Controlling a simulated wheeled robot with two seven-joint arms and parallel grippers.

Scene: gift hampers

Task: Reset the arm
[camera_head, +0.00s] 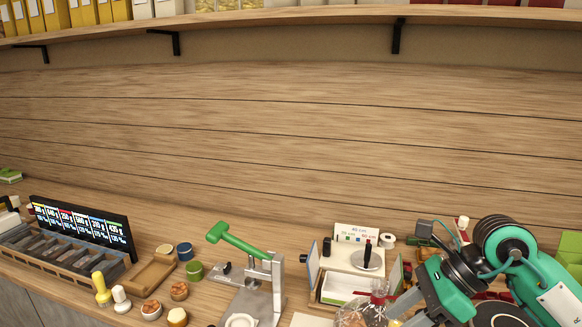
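My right arm (540,275), teal and black, comes in from the lower right. Its wrist bends down toward the bottom edge of the view. The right gripper (412,312) is beside a clear-wrapped bundle with a red tie (362,313). Its fingertips are small and partly cut off at the bottom edge, so I cannot tell whether it is open or shut, or whether it touches the bundle. My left arm and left gripper are not in view.
A green-handled metal press (240,243) stands mid-counter. Left of it are a wooden tray (150,273), small jars and a black label display (85,228). A white open box (345,288) stands right of the press. A shelf (290,17) crosses the wall above.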

